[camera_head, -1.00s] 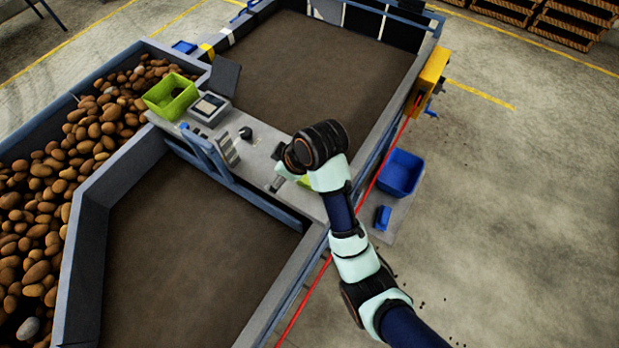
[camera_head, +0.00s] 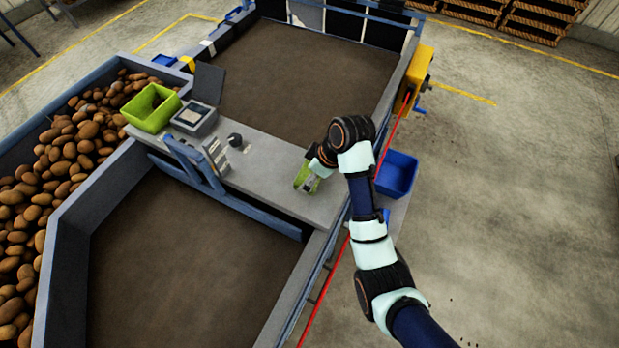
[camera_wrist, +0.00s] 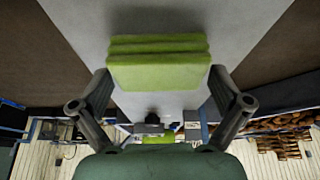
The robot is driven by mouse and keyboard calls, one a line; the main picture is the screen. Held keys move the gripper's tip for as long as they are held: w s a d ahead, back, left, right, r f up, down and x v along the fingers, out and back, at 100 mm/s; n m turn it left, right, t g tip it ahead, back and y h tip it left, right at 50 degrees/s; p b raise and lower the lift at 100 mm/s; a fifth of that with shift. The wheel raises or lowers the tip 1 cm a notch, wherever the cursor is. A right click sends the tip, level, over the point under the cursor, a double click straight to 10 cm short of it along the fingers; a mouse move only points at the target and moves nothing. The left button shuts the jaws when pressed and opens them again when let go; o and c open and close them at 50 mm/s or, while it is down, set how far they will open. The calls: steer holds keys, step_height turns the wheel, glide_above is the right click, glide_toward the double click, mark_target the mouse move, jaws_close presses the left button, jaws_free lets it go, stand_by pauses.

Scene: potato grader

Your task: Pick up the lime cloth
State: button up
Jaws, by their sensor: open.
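The lime cloth (camera_wrist: 158,68) is a folded, layered block lying on the grey shelf (camera_wrist: 215,25). In the wrist view it lies between the tips of my gripper (camera_wrist: 160,90), one finger on each side. My gripper is open, and I cannot tell whether either finger touches the cloth. In the head view the lime cloth (camera_head: 306,178) shows in part under my gripper (camera_head: 312,172), near the right end of the shelf; my wrist hides some of it.
A lime bin (camera_head: 151,108), a small display device (camera_head: 193,118) and a black knob (camera_head: 235,139) stand further left on the shelf. A blue bin (camera_head: 397,174) stands to the right beyond a red cord (camera_head: 390,140). Brown belts lie on both sides.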

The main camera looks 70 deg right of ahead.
steer(key=shift+w+f, duration=0.2)
steer(key=shift+f, duration=0.25)
steer(key=c, duration=0.8)
step_height(320, 180, up, 7)
steer(key=shift+r+p, duration=0.2)
steer(key=shift+p, duration=0.65)
step_height(320, 180, up, 13)
steer(key=p, duration=1.3)
steer(key=shift+f, duration=0.15)
